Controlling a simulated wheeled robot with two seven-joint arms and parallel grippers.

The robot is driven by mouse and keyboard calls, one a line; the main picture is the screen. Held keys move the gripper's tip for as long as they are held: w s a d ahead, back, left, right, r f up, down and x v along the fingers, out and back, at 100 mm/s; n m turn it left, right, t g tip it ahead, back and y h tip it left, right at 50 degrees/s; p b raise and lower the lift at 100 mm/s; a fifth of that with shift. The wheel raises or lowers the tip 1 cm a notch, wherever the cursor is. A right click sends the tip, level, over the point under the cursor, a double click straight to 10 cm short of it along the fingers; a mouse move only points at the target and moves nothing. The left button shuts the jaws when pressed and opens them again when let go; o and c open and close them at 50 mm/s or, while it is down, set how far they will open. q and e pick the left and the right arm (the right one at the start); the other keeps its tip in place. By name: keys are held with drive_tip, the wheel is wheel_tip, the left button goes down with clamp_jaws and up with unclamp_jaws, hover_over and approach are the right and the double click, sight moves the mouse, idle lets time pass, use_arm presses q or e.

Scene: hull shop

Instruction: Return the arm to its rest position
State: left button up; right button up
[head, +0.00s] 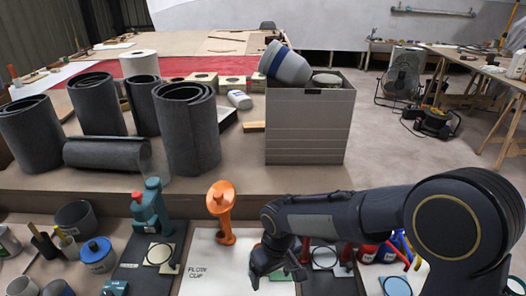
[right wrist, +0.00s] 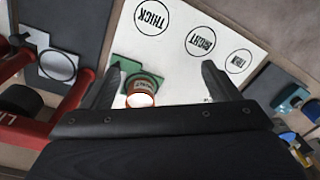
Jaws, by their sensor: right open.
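My right arm (head: 345,220) reaches in from the right, bent, over the front workbench. Its gripper (head: 280,268) points down above a white sheet marked "FLOW CUP" (head: 205,262). In the right wrist view the two fingers of the gripper (right wrist: 163,82) are spread wide apart. A small orange cup with a white inside (right wrist: 141,92) and a green piece (right wrist: 122,75) show beyond and between the fingers, and nothing is gripped. My left gripper is not in view.
An orange stand (head: 221,208) and a teal device (head: 152,207) rise left of the gripper. A grey box (head: 308,135) and dark rolls (head: 187,130) stand on the raised bench behind. Red items (head: 367,252) lie right of the gripper. Circles marked "THICK", "RIGHT" and "THIN" (right wrist: 200,41) show on the sheet.

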drive_tip(key=s+d+r+m+t+y+p, duration=0.1)
drive_tip(key=s+d+r+m+y+p, duration=0.15)
drive_tip(key=d+r, duration=0.5)
drive_tip(key=s+d+r+m+t+p, duration=0.1)
drive_tip(key=s+d+r+m+t, duration=0.1)
drive_tip(key=s+d+r, duration=0.2)
drive_tip(key=s+d+r+m+t+p, duration=0.2)
drive_tip(key=s+d+r, duration=0.3)
drive_tip(key=s, duration=0.6)
drive_tip(key=shift+s+d+m+t+y, duration=0.15)
drive_tip(key=shift+d+m+t+y, duration=0.2)
drive_tip(key=shift+d+m, duration=0.35)
